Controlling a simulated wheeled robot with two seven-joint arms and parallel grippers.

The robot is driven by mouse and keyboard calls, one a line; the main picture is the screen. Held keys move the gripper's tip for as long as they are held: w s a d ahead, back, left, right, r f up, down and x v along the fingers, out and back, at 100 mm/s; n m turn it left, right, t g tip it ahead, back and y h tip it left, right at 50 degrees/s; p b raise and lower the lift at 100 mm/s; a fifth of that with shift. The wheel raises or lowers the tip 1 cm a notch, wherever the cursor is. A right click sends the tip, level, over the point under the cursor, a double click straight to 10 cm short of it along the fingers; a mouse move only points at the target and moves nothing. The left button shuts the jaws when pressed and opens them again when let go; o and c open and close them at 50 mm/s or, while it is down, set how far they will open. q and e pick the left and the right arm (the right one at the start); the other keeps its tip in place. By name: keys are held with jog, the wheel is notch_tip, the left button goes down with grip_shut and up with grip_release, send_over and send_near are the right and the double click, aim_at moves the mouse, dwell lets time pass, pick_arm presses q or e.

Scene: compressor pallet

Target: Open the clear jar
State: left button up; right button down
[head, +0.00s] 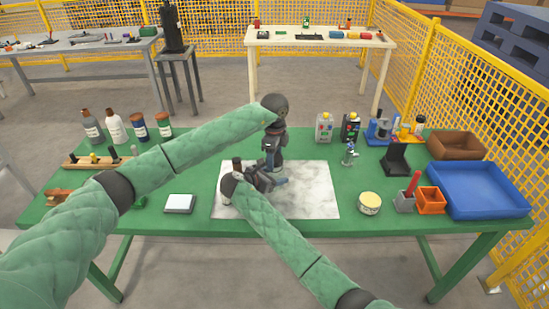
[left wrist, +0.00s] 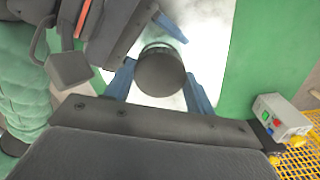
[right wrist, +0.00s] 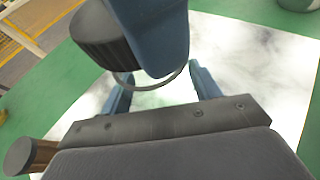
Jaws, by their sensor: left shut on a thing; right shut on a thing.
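The clear jar (right wrist: 152,94) stands over the white mat (head: 315,205), between the fingers of my right gripper (right wrist: 160,92); its round rim shows in the right wrist view. My right gripper comes in low from the side and is shut on the jar. A dark ribbed lid (right wrist: 98,36) is between the blue fingers of my left gripper (left wrist: 158,85), which points down and is shut on it; the lid's top (left wrist: 160,70) shows in the left wrist view. The lid is close to the rim; I cannot tell whether they touch. In the head view my grippers hide the jar.
A white scale (head: 180,203) lies left of the mat and a yellow-topped tin (head: 369,202) right of it. Several bottles (head: 115,127) stand back left. A blue tray (head: 480,212) and brown bin (head: 457,146) are at right. A dark-capped brown thing (right wrist: 28,155) is beside my right gripper.

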aim_at(275, 158)
pick_arm(q)
jog(key=shift+r, duration=0.5)
jog(key=shift+r, duration=2)
pick_arm(e)
jog(key=shift+c, duration=1.3)
grip_release()
jog(key=shift+a, duration=0.1)
